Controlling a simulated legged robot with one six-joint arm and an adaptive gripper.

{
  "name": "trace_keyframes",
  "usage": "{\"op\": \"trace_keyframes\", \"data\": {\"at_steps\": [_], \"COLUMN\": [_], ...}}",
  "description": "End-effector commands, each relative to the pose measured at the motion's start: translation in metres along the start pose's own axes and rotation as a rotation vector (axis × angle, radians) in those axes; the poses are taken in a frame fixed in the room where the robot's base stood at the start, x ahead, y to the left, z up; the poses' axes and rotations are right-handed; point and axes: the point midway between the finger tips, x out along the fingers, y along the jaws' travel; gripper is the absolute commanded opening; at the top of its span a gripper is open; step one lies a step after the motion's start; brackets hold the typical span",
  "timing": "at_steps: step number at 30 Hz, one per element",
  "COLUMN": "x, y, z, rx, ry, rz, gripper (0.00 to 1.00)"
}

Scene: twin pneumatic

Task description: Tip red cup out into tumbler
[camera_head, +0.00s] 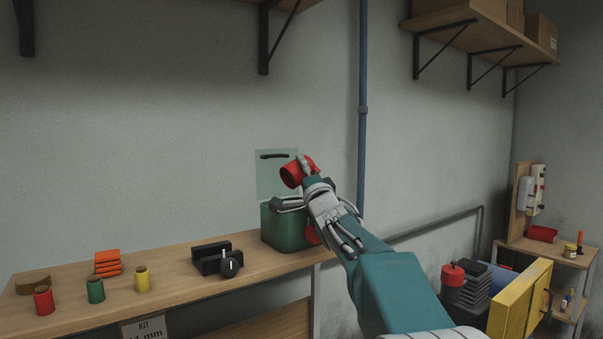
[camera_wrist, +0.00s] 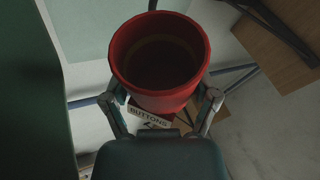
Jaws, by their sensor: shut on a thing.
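My gripper (camera_head: 302,168) is shut on the red cup (camera_head: 291,175), holding it above the green tumbler on the bench. In the head view the cup lies tilted, its mouth facing left and slightly down. In the wrist view the cup (camera_wrist: 160,98) shows its open mouth; the inside is dark and I cannot tell what it holds. A "BUTTONS" label (camera_wrist: 149,118) shows below the cup's rim. The green tumbler (camera_head: 283,232) has a pale lid-like panel (camera_head: 270,182) with a dark handle standing up behind it. My gripper and arm hide part of the tumbler's top and right side.
The bench (camera_head: 180,281) also bears red (camera_head: 44,300), green (camera_head: 95,289) and yellow (camera_head: 142,279) corked jars, orange stacked pieces (camera_head: 108,263) and a black device (camera_head: 216,259). A blue pipe (camera_head: 363,110) runs up the wall. A shelf (camera_head: 470,38) hangs upper right.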

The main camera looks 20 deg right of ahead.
Motion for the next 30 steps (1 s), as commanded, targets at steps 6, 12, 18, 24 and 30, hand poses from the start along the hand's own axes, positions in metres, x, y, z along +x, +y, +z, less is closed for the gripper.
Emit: {"op": "trace_keyframes", "data": {"at_steps": [6, 12, 18, 24, 30], "x": [0.000, 0.000, 0.006, 0.013, 0.021], "y": [-0.001, -0.001, -0.012, -0.027, -0.041], "z": [0.000, 0.000, -0.003, -0.007, -0.010], "rx": [0.000, 0.000, -0.001, 0.000, -0.001], "ry": [0.000, 0.000, 0.000, 0.000, 0.000], "rz": [-0.001, -0.001, -0.003, -0.003, -0.002], "gripper": [0.24, 0.24, 0.24, 0.24, 0.24]}}
